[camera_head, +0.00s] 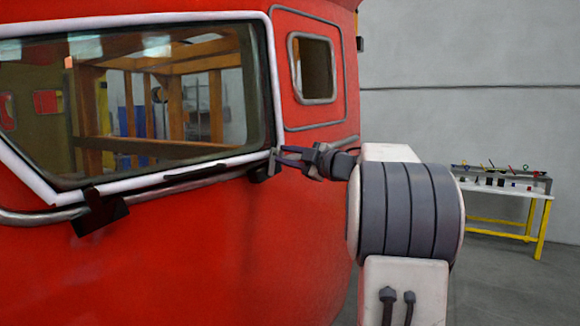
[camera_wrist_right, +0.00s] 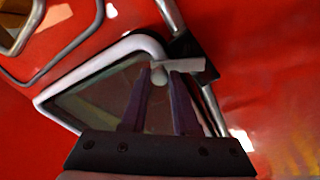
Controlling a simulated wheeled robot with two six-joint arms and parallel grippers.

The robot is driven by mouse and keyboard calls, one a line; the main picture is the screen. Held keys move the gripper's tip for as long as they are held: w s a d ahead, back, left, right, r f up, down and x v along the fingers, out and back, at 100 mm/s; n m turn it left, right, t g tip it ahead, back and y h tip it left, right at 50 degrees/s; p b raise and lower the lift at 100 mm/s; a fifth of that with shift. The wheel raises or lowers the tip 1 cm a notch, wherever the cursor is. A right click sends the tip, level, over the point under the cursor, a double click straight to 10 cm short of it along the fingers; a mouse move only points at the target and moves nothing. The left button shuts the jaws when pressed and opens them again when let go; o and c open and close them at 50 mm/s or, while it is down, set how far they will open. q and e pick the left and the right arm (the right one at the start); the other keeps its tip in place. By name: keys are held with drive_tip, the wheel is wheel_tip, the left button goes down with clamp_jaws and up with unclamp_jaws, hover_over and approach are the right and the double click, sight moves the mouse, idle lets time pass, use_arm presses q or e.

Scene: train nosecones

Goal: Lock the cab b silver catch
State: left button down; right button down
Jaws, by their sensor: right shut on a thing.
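The red train cab (camera_head: 220,250) fills the left of the head view, with a white-edged windscreen (camera_head: 160,100) in it. A small silver catch (camera_head: 274,162) sits at the windscreen's lower right corner. My right gripper (camera_head: 283,157) reaches it from the right. In the right wrist view, the gripper's two dark fingers (camera_wrist_right: 160,75) are shut on the pale silver catch (camera_wrist_right: 190,65), beside a dark bracket (camera_wrist_right: 190,48) on the red surface. The fingers hide part of the catch. My left gripper is not in view.
Another dark bracket (camera_head: 98,212) sits at the windscreen's lower edge. A silver rail (camera_head: 40,216) runs along the cab below the glass. A yellow-legged workbench (camera_head: 505,190) with tools stands at the right by the grey wall.

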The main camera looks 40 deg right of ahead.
drive_tip(key=n, duration=0.1)
drive_tip(key=a+n+b, duration=0.1)
drive_tip(key=n, duration=0.1)
drive_tip(key=shift+s+y+b, duration=0.1)
drive_tip(key=shift+y+b, duration=0.2)
drive_tip(key=shift+a+n+g+y+b, duration=0.15)
drive_tip(key=shift+a+n+b, duration=0.15)
drive_tip(key=shift+n, duration=0.4)
drive_tip(key=shift+a+n+g+y+b, duration=0.1)
drive_tip(key=shift+a+n+g+b, duration=0.2)
drive_tip(key=shift+n, duration=0.4)
drive_tip(key=shift+a+n+g+y+b, duration=0.15)
drive_tip(key=shift+n+b, duration=0.2)
drive_tip(key=shift+n, duration=0.35)
drive_tip(key=shift+r, duration=0.1)
drive_tip(key=c, duration=0.7)
unclamp_jaws()
drive_tip(key=shift+s, duration=0.1)
drive_tip(key=shift+o, duration=0.2)
drive_tip(key=b+v, duration=0.3)
drive_tip(key=v, duration=0.7)
drive_tip(key=shift+s+b, duration=0.2)
drive_tip(key=shift+b, duration=0.1)
